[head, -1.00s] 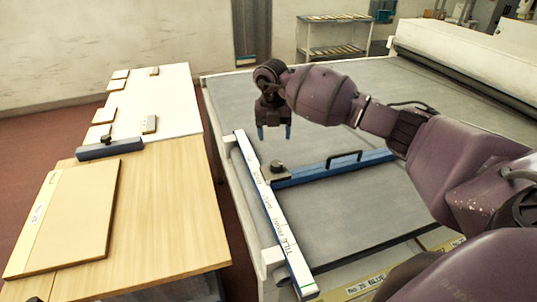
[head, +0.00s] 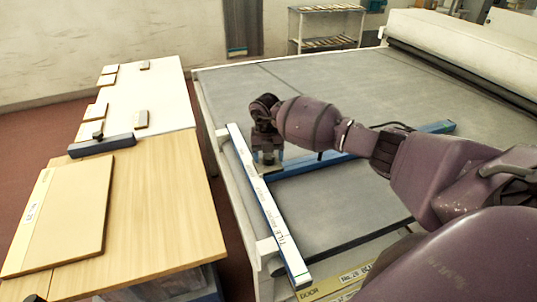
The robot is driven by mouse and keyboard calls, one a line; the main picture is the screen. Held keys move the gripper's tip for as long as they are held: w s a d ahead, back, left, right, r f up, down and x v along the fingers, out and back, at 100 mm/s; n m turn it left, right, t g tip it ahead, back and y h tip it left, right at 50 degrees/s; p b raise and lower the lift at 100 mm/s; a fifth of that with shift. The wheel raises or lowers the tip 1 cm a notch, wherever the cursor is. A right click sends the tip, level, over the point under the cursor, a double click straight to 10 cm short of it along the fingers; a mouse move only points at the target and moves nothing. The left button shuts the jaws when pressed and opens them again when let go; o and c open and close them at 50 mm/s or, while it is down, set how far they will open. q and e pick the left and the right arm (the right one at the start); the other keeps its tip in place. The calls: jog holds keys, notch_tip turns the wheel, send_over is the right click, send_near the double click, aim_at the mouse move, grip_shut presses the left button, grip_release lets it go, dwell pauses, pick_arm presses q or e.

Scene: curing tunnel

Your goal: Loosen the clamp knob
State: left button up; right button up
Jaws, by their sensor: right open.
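My right gripper (head: 268,158) points down over the joint where a blue crossbar (head: 310,167) meets a long white rail (head: 262,195) with printed lettering. It is open, and its fingers are down at the place of the dark clamp knob. The gripper covers the knob, so I cannot tell whether the fingers touch it. My right arm also hides part of the crossbar. My left gripper is not in view.
A wooden table (head: 160,210) on the left holds a flat board (head: 70,215), a dark blue bar (head: 100,146) with a dark knob, and several small tiles on its white part. A grey belt surface (head: 340,105) lies clear behind my arm. A shelf rack (head: 327,28) stands at the back.

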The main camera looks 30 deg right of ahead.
jog(key=c, duration=0.9)
